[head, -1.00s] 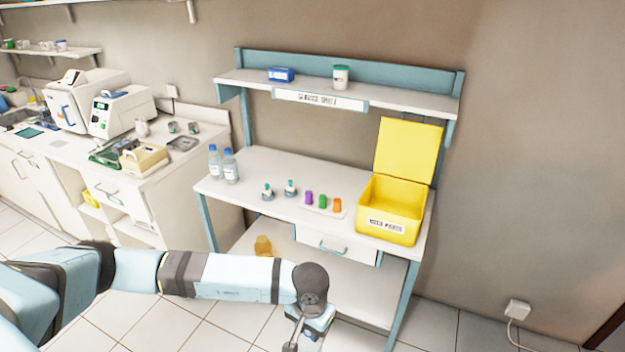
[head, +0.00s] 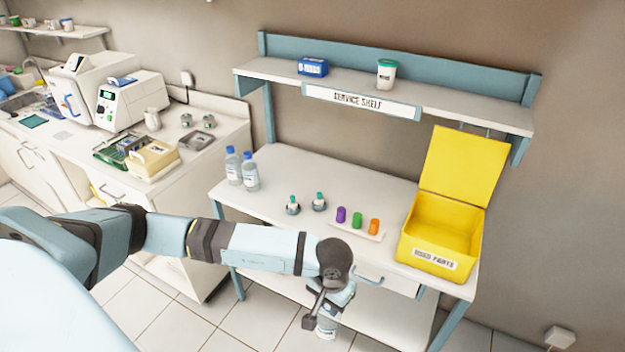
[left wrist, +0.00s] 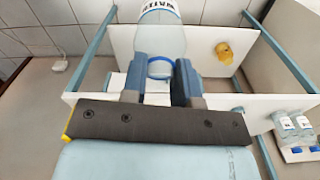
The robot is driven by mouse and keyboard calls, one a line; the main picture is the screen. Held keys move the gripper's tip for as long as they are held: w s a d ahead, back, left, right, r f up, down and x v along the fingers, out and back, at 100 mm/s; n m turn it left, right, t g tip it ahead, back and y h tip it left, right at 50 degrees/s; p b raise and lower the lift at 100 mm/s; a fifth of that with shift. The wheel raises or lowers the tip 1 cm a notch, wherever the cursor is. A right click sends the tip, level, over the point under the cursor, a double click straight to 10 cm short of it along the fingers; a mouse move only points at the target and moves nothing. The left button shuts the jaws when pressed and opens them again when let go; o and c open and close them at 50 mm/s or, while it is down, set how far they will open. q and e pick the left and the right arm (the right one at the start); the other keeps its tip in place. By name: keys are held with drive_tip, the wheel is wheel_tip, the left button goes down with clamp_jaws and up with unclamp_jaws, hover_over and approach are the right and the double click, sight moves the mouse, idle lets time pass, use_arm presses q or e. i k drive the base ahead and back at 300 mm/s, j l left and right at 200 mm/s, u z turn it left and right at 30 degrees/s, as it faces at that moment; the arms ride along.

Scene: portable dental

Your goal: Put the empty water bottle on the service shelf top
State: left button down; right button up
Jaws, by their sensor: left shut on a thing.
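My left gripper (head: 325,306) is shut on a clear bottle (head: 327,328) in front of the bench, below the worktop's level. In the left wrist view the fingers (left wrist: 160,84) close around the bottle near a blue ring, and the pale body (left wrist: 160,38) with a white label extends away from them. The service shelf top (head: 440,100) is the upper board above the bench, with a "SERVICE SHELF" sign (head: 361,101) on its front. The gripper is well below and apart from it. My right gripper is not in view.
A blue box (head: 312,67) and a white jar with a green lid (head: 386,73) stand on the shelf top, with bare room at its right. Two bottles (head: 249,172), small colored items (head: 357,220) and an open yellow bin (head: 440,232) stand on the worktop (head: 300,170).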

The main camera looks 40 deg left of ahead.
sight(276, 195)
drive_tip(key=i+j, duration=0.1)
drive_tip(key=j, duration=1.15)
drive_tip(key=i+j+z, duration=0.1)
drive_tip(key=j, duration=0.5)
drive_tip(key=i, duration=0.05)
